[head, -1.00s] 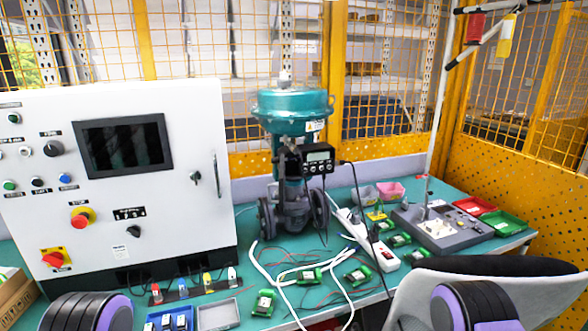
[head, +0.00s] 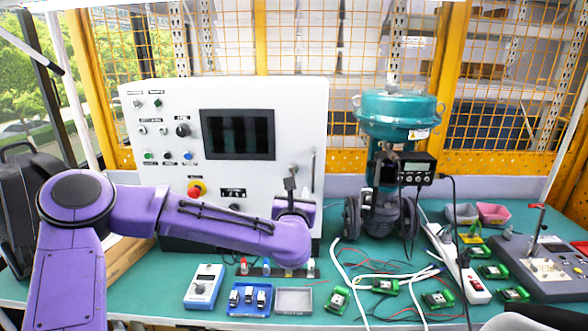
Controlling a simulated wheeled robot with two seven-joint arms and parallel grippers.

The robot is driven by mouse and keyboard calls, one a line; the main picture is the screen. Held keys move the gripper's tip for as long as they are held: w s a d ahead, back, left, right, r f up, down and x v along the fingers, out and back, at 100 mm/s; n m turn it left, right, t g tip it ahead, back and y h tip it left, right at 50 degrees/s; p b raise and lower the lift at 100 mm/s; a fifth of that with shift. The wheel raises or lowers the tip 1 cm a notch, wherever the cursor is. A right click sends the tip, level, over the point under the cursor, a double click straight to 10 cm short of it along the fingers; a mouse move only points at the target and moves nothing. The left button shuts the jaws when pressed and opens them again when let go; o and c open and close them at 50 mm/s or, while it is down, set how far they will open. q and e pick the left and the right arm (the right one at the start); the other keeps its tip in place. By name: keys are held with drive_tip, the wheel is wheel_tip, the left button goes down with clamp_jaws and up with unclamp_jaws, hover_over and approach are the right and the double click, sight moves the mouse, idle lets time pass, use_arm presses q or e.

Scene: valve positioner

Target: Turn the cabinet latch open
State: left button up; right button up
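The white control cabinet (head: 255,95) stands upright on the teal bench, its front facing me. The cabinet latch (head: 294,168) is a small silver lock on the right part of its front; its lower part is covered by my gripper. My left arm reaches in from the left across the lower cabinet front. My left gripper (head: 290,183) points up just below the latch, at or very near it. The fingers are small and dark, and I cannot tell if they touch or grip the latch. My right gripper is out of view.
A thin vertical handle (head: 313,172) is right of the latch. A teal valve actuator (head: 398,115) stands right of the cabinet. White cables (head: 345,265), a power strip (head: 455,262) and several green modules (head: 438,299) lie on the bench. A blue tray (head: 250,298) sits in front.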

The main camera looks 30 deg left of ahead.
sight(294, 167)
use_arm(q)
drive_tip(key=shift+n+y, duration=0.4)
drive_tip(key=shift+n, duration=0.5)
drive_tip(key=p+x, duration=0.1)
drive_tip(key=x, duration=0.2)
drive_tip(key=r+p+x, duration=0.1)
drive_tip(key=p+x, duration=0.1)
drive_tip(key=x, duration=0.2)
drive_tip(key=r+p+x, duration=0.1)
drive_tip(key=x, duration=0.2)
drive_tip(key=shift+s+a+r+p, duration=0.1)
drive_tip(key=shift+a+r+p, duration=0.1)
drive_tip(key=shift+a+p, duration=0.2)
drive_tip(key=shift+w+a+f, duration=0.15)
drive_tip(key=shift+w+a, duration=0.15)
drive_tip(key=shift+w, duration=0.15)
clamp_jaws()
